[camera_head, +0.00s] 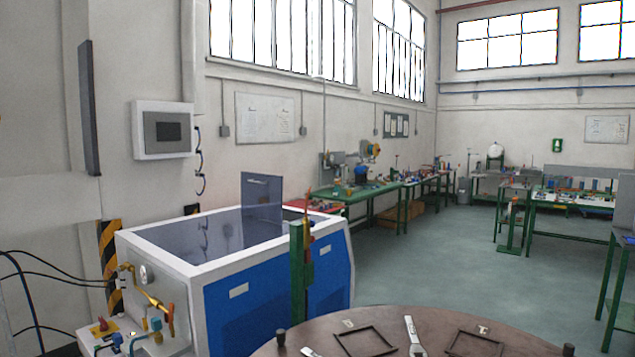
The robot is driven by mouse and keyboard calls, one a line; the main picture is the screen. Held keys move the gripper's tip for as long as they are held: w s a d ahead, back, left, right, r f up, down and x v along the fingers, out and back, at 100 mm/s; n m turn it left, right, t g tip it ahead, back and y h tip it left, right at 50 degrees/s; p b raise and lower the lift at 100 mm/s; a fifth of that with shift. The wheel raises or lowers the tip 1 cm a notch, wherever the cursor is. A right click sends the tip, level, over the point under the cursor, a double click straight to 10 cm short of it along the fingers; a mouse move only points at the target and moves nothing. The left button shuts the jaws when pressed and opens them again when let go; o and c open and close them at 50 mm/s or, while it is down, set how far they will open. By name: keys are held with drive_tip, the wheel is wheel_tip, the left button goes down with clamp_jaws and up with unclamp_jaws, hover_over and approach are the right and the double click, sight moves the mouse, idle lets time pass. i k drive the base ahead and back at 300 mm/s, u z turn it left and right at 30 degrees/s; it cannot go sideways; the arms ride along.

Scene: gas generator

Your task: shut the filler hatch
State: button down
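The gas generator is a white and blue box (238,290) left of centre, with a dark see-through top inside a white rim. A dark bluish flat panel (262,203) stands upright at the far right part of that top, and looks like the filler hatch standing open. A small light handle-like mark shows near its upper edge. My gripper is not in view.
A green post (298,270) with a red-tipped rod stands before the box's right side. Gauges and valves (150,290) jut from its left end. A round brown table (400,335) with tools fills the bottom. Open floor (430,260) lies right.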

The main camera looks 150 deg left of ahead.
sight(261, 193)
drive_tip(key=i, duration=0.6)
drive_tip(key=u, duration=2.65)
drive_tip(key=i, duration=3.65)
drive_tip(key=u, duration=2.15)
drive_tip(key=i, duration=1.8)
